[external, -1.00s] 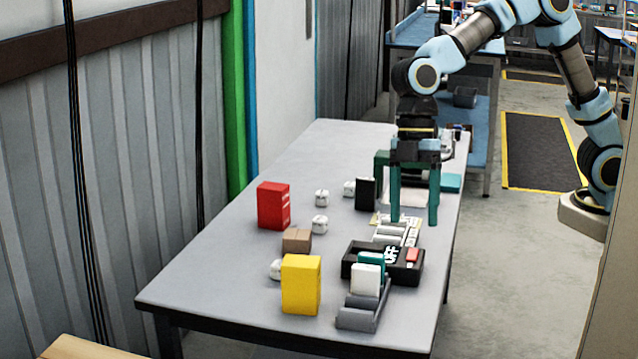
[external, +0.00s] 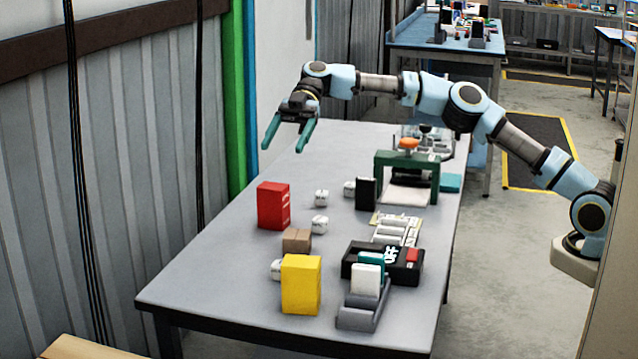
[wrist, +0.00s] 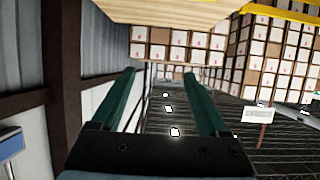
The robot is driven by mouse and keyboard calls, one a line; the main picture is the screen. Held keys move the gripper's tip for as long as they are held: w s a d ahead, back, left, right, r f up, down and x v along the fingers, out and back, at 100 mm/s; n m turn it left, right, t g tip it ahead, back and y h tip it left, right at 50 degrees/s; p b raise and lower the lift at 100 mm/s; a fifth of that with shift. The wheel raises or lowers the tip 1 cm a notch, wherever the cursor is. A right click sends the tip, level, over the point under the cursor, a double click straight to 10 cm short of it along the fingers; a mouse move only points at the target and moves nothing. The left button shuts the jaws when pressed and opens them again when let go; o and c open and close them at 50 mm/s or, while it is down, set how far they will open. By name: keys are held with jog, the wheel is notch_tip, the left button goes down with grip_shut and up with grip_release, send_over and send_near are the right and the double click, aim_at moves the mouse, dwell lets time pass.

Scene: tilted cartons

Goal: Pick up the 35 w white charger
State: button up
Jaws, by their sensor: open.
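Several small white charger-like blocks stand on the grey table. One white block (external: 321,198) is right of the red box, another (external: 349,188) is beside the black upright item, and a third (external: 320,224) is near the brown box. Another (external: 277,269) is partly hidden behind the yellow box. I cannot read any wattage on them. My gripper (external: 284,148) is open and empty, raised above the far left part of the table, apart from the blocks. The wrist view shows its two green fingers (wrist: 160,73) spread with nothing between them, and no charger.
On the grey table (external: 225,285) stand a red box (external: 273,206), a yellow box (external: 301,285), a brown box (external: 297,240), a black tray (external: 406,274) and a green frame (external: 407,160). A corrugated wall (external: 150,130) runs along the left. The table's front left is clear.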

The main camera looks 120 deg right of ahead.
send_near(276, 267)
jog(key=shift+w+a+r, duration=0.35)
jog(key=shift+w+a, duration=0.45)
jog(key=shift+a, duration=0.1)
notch_tip(276, 267, down, 3)
jog(key=shift+w+a+f+p, duration=0.1)
jog(key=shift+a+f+p, duration=0.1)
jog(key=shift+p, duration=0.3)
jog(key=shift+x, duration=1.25)
jog(key=shift+r, duration=0.1)
grip_shut()
